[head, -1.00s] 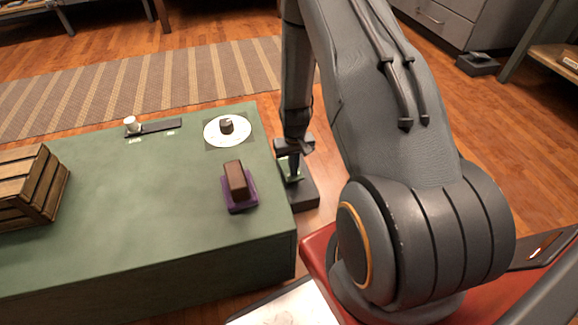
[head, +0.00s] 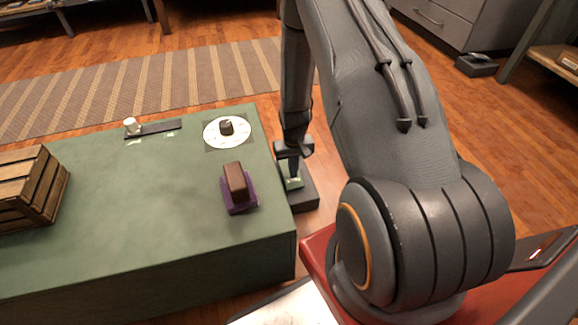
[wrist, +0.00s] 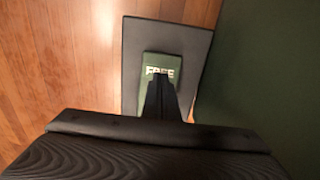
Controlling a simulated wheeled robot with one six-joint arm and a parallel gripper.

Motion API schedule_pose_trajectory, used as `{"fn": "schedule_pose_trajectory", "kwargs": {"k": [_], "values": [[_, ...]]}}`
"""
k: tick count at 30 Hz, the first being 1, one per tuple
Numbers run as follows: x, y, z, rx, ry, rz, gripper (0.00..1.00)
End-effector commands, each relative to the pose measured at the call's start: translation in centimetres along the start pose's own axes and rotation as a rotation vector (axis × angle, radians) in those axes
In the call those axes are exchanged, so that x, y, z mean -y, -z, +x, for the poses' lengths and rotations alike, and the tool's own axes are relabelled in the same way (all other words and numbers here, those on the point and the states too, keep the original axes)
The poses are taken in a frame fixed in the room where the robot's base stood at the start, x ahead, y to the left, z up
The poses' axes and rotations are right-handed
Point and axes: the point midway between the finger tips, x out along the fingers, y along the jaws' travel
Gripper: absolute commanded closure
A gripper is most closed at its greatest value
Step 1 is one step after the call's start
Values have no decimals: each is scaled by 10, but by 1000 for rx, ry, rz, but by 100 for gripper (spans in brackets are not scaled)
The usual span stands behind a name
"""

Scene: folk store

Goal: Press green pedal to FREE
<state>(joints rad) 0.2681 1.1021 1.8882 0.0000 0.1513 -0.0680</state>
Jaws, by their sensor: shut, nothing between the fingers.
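The green pedal (wrist: 160,64) with the white word FREE sits on a dark base plate (wrist: 194,70) on the floor, beside the green table. In the head view the pedal (head: 294,182) shows just right of the table's edge, partly covered by my gripper. My gripper (wrist: 163,88) is shut and empty, pointing down at the pedal. In the wrist view its fingertips overlap the lower part of the lettering. I cannot tell for sure whether they touch the pedal's surface.
The green table (head: 130,230) stands close to the left of the pedal. On it are a wooden crate (head: 30,190), a brown block on a purple base (head: 237,184), a dial (head: 227,130) and a slider (head: 152,129). Wood floor lies beyond the pedal.

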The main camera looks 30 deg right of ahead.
Motion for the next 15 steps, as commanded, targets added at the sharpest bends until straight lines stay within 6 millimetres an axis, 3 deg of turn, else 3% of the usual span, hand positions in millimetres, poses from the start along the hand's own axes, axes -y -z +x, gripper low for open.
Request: {"fn": "schedule_pose_trajectory", "kwargs": {"k": [15], "values": [[0, 0, -51, -1, 0, 0, 100]]}}
